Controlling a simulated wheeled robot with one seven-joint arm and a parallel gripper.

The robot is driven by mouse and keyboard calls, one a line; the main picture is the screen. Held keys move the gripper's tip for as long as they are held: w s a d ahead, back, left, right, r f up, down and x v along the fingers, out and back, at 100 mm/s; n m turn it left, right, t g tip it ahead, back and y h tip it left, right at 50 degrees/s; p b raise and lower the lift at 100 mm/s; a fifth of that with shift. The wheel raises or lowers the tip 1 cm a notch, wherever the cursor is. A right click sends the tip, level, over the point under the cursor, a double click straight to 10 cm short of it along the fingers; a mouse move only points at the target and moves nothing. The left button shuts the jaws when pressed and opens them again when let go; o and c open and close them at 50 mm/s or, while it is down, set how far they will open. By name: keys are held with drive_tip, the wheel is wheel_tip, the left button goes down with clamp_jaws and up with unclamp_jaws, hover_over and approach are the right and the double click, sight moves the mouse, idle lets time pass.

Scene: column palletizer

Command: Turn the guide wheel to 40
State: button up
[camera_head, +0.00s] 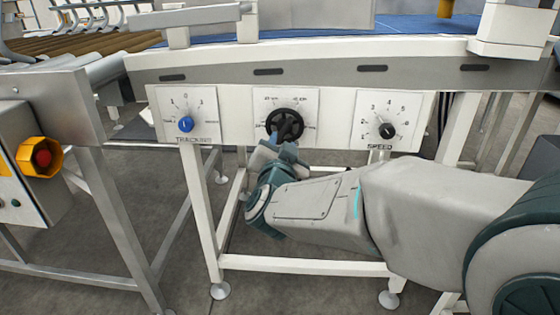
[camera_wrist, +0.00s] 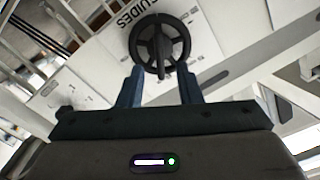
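The guide wheel (camera_head: 285,124) is a black spoked handwheel on a white plate on the conveyor's front panel. Small scale marks show above it, but its setting is too small to read. In the wrist view, the guide wheel (camera_wrist: 160,41) lies just beyond the fingertips, and the plate's lettering reads GUIDES. My gripper (camera_head: 279,146) is at the wheel's lower edge in the head view. In the wrist view, my gripper (camera_wrist: 160,78) has its two blue fingers apart with nothing clamped between them. I cannot tell whether the fingertips touch the rim.
A blue TRACKING knob (camera_head: 185,124) is left of the wheel and a black SPEED knob (camera_head: 387,130) is right of it. A red emergency button (camera_head: 43,158) in a yellow housing is at far left. White frame legs and rails stand below the panel.

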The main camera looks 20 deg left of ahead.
drive_tip(key=p+v, duration=0.1)
drive_tip(key=v, duration=0.8)
drive_tip(key=shift+s+p, duration=0.3)
drive_tip(key=shift+s, duration=0.1)
drive_tip(key=shift+d, duration=0.1)
drive_tip(key=w+d+r+n+g+p, duration=0.2)
drive_tip(key=d+r+n+g+p, duration=0.3)
drive_tip(key=d+r+p, duration=0.8)
drive_tip(key=s+d+r+m+g+h+p, duration=0.1)
drive_tip(key=s+d+g+p, duration=0.3)
drive_tip(key=d+p, duration=0.5)
drive_tip(key=s+d+r+m+g+h+p, duration=0.1)
drive_tip(key=s+d+r+g+h+p, duration=0.2)
drive_tip(key=s+d+p, duration=0.5)
drive_tip(key=s+r+g+p, duration=0.1)
drive_tip(key=g, duration=0.1)
drive_tip(key=shift+s+d+r+g, duration=0.2)
drive_tip(key=shift+s+d+g, duration=0.1)
drive_tip(key=shift+d, duration=0.1)
drive_tip(key=shift+o, duration=0.5)
